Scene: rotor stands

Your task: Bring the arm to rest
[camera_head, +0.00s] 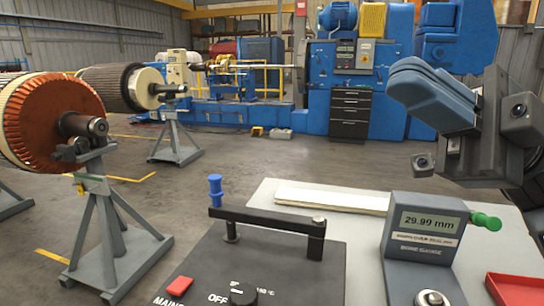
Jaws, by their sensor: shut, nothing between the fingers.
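My gripper (403,78) is at the upper right, raised above the grey bench top (352,240). Its two blue-grey fingers point left and lie together, shut, with nothing seen between them. Dark parts of my arm run off the right edge of the picture. The gripper is apart from everything on the bench and hangs behind and above the bore gauge (425,235), whose display reads 29.99 mm.
A black heater unit (225,275) with a bar, a blue-handled post and a red switch stands front centre. A white strip (330,200) lies behind it; a red tray (515,290) is far right. Rotors on stands (110,235) are left. Blue machines (385,90) are behind open floor.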

